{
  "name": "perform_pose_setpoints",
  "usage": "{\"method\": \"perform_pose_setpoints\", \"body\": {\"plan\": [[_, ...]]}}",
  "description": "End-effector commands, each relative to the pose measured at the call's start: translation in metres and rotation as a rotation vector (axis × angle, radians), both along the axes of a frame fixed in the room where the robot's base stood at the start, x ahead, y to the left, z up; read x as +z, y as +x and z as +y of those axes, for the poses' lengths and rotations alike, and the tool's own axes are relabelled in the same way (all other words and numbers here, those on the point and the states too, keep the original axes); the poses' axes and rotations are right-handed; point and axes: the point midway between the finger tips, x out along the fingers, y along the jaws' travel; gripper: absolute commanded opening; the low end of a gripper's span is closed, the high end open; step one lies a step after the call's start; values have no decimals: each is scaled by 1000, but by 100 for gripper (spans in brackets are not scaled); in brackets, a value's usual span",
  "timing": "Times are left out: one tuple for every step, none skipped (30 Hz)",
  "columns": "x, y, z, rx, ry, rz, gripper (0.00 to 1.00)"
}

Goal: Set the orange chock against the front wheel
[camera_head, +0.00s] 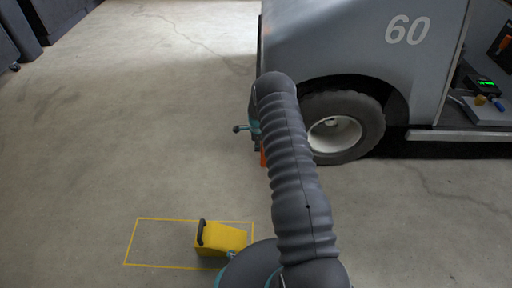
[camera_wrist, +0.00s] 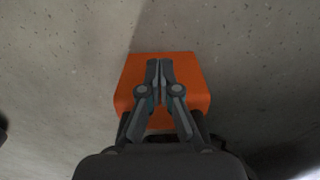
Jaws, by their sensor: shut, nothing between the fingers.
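The orange chock (camera_wrist: 190,80) lies on the floor in the wrist view, with its near part hidden behind my gripper. In the head view only a thin orange strip of the chock (camera_head: 263,158) shows beside my arm, close to the left side of the front wheel (camera_head: 372,128). My arm hides whether chock and tyre touch. My gripper (camera_wrist: 160,64) is shut and empty, its fingertips together in front of the chock's orange face in the wrist view. In the head view my arm mostly hides the gripper.
A yellow chock (camera_head: 225,238) with a dark handle stands inside a yellow floor outline (camera_head: 131,243) at the lower left. The grey cart (camera_head: 350,45) marked 60 stands over the wheel. The floor (camera_head: 150,130) left of the cart is clear. Dark cabinets (camera_head: 55,15) stand far left.

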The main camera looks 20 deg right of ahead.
Motion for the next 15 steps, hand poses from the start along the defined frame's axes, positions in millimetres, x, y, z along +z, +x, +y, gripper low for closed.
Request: {"method": "perform_pose_setpoints", "body": {"plan": [[0, 0, 0, 0, 0, 0, 0], [0, 0, -1, -1, 0, 0, 0], [-1, -1, -3, -1, 0, 0, 0], [-1, -2, -6, -2, 0, 0, 0], [-2, -3, -9, -2, 0, -1, 0], [-2, -5, -15, -3, 0, -1, 0], [-2, -7, -20, -5, -1, -2, 0], [-3, -9, -25, -5, 0, -1, 0], [-3, -12, -31, -5, 0, -1, 0], [-3, -14, -35, -4, 0, 0, 0], [-2, -15, -38, -4, 0, 0, 0], [-1, -16, -39, -3, 0, -1, 0], [0, -16, -39, -2, 0, 0, 0], [0, -16, -39, -2, 0, 0, 0], [0, -16, -39, -2, -1, 0, 0]]}}
